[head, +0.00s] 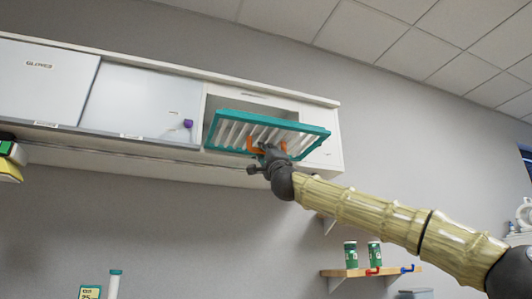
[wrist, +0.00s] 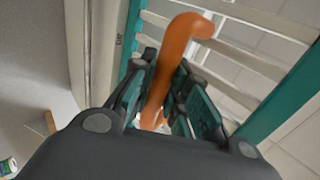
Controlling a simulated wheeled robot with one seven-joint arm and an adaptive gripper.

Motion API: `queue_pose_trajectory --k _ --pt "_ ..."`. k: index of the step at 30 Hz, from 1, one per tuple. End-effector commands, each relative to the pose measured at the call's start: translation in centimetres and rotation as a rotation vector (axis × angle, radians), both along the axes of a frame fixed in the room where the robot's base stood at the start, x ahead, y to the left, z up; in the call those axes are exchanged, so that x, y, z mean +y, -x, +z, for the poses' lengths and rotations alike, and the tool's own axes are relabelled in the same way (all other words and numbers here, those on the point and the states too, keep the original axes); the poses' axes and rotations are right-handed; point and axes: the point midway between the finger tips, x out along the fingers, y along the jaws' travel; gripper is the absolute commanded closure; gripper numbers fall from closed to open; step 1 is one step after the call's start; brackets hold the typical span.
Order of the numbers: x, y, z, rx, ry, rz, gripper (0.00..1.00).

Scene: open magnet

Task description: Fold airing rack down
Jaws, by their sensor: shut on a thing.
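The airing rack (head: 222,128) has a teal frame with white slats and an orange handle (head: 252,146). It sits at the opening of the wall cabinet in the head view and is tilted outward from it. My gripper (head: 268,153) is at the rack's lower front, at the handle. In the wrist view, the orange handle (wrist: 172,62) runs between the dark fingers of my gripper (wrist: 160,100), which are shut on it. The rack's teal frame (wrist: 285,95) and white slats show behind. The rack's attachment to the cabinet is hidden.
The white wall cabinet (head: 140,95) has sliding doors on the left, one with a purple knob (head: 187,124). Below right, a wooden shelf (head: 345,273) holds two green cans (head: 351,254). The wall under the cabinet is mostly clear.

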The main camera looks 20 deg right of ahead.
Motion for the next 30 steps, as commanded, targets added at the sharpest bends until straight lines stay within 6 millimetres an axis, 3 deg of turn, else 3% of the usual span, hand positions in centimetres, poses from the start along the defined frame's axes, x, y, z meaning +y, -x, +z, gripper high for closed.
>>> queue_pose_trajectory --k 1,2,6,20,30 --pt "0.1 0.0 0.0 0.0 0.0 0.001 1.0" --pt "0.1 0.0 0.0 0.0 0.0 0.001 0.82" --pt "0.0 0.1 0.1 0.0 -0.001 0.001 0.61" --pt "0.0 0.5 -0.4 -0.001 0.001 0.001 0.61" --pt "-0.4 3.5 -3.4 0.0 0.0 0.001 0.61"
